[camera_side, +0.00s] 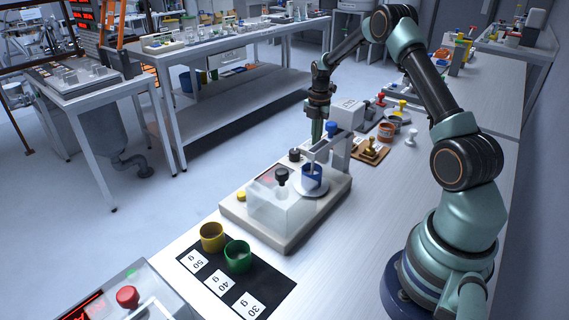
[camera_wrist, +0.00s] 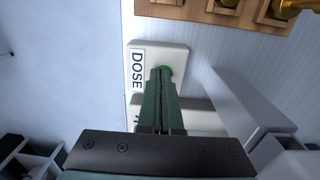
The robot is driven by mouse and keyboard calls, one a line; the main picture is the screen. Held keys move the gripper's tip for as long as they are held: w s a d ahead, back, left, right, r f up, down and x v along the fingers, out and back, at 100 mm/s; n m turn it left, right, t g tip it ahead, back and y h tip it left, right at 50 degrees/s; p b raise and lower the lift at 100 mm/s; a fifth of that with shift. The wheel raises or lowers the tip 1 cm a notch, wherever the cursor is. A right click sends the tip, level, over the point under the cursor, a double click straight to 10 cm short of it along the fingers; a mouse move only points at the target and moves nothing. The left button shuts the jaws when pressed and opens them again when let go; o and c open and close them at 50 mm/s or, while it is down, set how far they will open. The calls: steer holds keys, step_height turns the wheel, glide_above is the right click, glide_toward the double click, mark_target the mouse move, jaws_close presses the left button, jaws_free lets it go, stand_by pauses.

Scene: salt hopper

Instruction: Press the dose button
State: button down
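In the wrist view a pale plate (camera_wrist: 176,54) carries a label reading DOSE (camera_wrist: 137,69). In the side view my gripper (camera_side: 316,138) points down just behind the dosing machine. The button is not clear there. A blue cup (camera_side: 312,178) stands on the machine's pale round pan under the spout.
A clear box (camera_side: 275,208) and black knobs sit on the machine base. Yellow (camera_side: 212,237) and green (camera_side: 238,257) cups stand on a black mat with weight cards. A wooden block with brass weights (camera_side: 371,150) lies to the right. A white box (camera_side: 346,112) is beside my gripper.

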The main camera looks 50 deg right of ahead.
steer(key=shift+s+a+f, duration=0.15)
steer(key=shift+s+f, duration=0.15)
steer(key=shift+f, duration=0.25)
step_height(320, 180, up, 15)
steer(key=shift+w, duration=0.3)
stand_by(0.3)
steer(key=s+a+r+m+t, duration=0.1)
steer(key=s+a+r+m, duration=0.1)
steer(key=a+r+m, duration=0.35)
steer(key=s+a+r+m+t, duration=0.1)
steer(key=s+a+r+m, duration=0.15)
steer(key=a, duration=0.65)
steer(key=s+a+m+t, duration=0.3)
steer(key=s+a+m, duration=0.7)
steer(key=s+a, duration=0.1)
steer(key=shift+a+f, duration=0.4)
steer(key=shift+a, duration=0.25)
